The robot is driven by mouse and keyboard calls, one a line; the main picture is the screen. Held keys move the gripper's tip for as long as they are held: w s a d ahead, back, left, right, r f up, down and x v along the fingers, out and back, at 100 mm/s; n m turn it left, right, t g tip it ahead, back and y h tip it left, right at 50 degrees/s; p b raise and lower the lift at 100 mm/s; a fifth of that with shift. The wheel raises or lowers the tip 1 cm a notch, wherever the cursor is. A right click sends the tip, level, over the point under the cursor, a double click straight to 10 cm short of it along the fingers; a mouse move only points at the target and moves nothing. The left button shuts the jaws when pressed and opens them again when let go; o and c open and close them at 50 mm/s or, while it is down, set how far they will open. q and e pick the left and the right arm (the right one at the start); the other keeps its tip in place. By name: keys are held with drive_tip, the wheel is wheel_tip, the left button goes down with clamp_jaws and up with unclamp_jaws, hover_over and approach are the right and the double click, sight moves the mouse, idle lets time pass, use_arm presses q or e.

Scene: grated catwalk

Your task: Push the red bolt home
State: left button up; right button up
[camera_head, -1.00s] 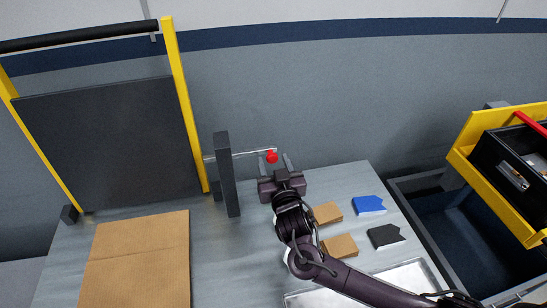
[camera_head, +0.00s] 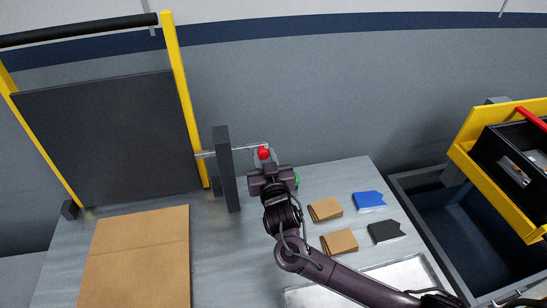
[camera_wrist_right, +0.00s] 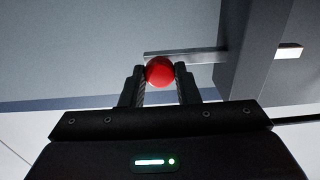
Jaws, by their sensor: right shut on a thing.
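The red bolt shows as a thin grey metal rod (camera_head: 249,149) with a round red knob (camera_head: 264,152) hanging near its right end. The rod runs level through a dark upright post (camera_head: 226,168), and its left end reaches the yellow frame post (camera_head: 186,100) of the dark gate panel (camera_head: 108,140). My right gripper (camera_head: 265,160) is shut on the red knob from the near side. In the right wrist view the knob (camera_wrist_right: 160,71) sits between both fingertips, below the rod (camera_wrist_right: 190,57). My left gripper is not in view.
A brown cardboard sheet (camera_head: 135,260) lies on the grey bench at left. Folded brown pieces (camera_head: 325,209), a blue piece (camera_head: 369,201) and a black piece (camera_head: 386,232) lie right of my arm. A metal tray (camera_head: 405,275) and a dark bin (camera_head: 460,235) are at right.

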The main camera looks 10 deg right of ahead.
sight(245, 149)
drive_tip(key=a, duration=0.4)
drive_tip(key=shift+a+b, duration=0.3)
drive_tip(key=shift+b, duration=0.05)
drive_tip(key=shift+d, duration=0.1)
drive_tip(key=o, duration=0.9)
drive_tip(key=shift+o, duration=0.2)
